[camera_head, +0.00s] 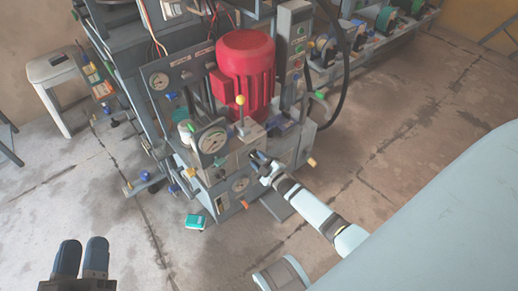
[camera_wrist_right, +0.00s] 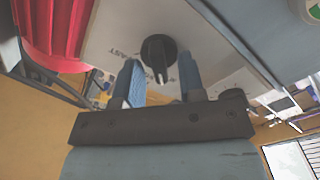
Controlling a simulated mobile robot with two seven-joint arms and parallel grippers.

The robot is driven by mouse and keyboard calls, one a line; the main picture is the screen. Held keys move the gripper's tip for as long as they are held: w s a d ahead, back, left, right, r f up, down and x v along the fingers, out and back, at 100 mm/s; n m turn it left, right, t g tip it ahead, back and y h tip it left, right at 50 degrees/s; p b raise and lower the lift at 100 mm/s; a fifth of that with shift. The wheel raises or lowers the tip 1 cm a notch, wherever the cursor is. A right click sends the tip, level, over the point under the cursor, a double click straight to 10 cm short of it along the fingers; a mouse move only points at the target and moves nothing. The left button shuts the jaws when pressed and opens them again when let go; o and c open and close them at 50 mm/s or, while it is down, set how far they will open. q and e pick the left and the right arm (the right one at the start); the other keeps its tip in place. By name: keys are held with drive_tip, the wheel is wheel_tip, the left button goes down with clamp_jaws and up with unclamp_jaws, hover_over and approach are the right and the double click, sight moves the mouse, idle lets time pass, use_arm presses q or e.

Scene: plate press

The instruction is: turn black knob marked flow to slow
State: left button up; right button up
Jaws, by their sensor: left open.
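The black knob (camera_wrist_right: 158,52) sits on a light panel in the right wrist view, with a label reading FAST beside it. My right gripper (camera_wrist_right: 158,68) is open, with one blue finger on each side of the knob and a gap to it on both sides. In the head view my right gripper (camera_head: 260,160) is at the front of the machine and the knob cannot be made out there. My left gripper (camera_head: 81,258) is open and empty, over the floor at the lower left.
A white stool (camera_head: 52,75) stands at the left. The floor at the lower left is mostly clear.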

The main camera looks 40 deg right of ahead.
use_arm(q)
drive_tip(key=shift+w+a+f+g+y+p, duration=0.1)
drive_tip(key=shift+a+f+g+y+p, duration=0.55)
drive_tip(key=shift+p, duration=1.25)
use_arm(e)
drive_tip(key=s+d, duration=0.1)
drive_tip(key=s, duration=1.2)
drive_tip(key=shift+s, duration=0.4)
use_arm(q)
drive_tip(key=shift+f, duration=0.15)
